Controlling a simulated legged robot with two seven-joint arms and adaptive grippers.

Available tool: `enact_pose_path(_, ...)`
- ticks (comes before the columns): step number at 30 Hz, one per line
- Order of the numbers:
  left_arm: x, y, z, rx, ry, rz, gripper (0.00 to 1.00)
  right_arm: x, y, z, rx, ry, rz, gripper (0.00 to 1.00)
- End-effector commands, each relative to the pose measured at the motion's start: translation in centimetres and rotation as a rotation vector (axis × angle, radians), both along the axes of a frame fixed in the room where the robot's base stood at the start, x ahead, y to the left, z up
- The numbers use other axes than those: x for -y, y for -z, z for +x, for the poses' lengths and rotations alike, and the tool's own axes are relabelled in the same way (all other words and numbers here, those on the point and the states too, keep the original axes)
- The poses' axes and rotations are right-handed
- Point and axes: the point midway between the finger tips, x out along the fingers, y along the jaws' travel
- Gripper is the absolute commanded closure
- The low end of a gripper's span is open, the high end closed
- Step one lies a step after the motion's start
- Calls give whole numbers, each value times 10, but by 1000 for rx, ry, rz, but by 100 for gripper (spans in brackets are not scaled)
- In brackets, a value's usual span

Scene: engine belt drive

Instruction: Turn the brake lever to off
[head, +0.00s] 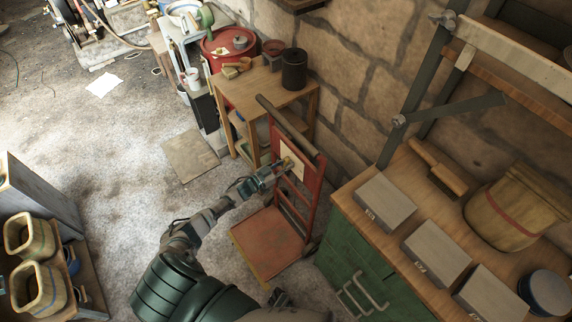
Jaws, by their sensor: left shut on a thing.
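A red upright frame (308,205) with a red base plate stands on the floor in the middle of the head view. A cream plate (293,160) is fixed to its upper part. A small brass-coloured piece at the plate looks like the brake lever (287,162). My left gripper (277,172) reaches up to the plate from the lower left and is shut on this lever. The fingers hide most of the lever, and its exact angle and any markings are too small to read. My right gripper is not seen.
A dark roller bar (287,127) tops the red frame. Behind it stands a wooden table (258,92) with a black canister (294,69).

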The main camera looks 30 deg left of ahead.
Motion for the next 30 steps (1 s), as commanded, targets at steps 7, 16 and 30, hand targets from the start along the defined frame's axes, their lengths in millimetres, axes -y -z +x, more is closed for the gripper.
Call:
enact_pose_path(7,1,10,-4,-21,0,0,100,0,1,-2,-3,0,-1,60)
enact_pose_path(16,1,10,-4,-23,0,-5,100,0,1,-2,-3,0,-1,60)
enact_pose_path(30,1,10,-4,-24,0,-9,100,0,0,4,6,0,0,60)
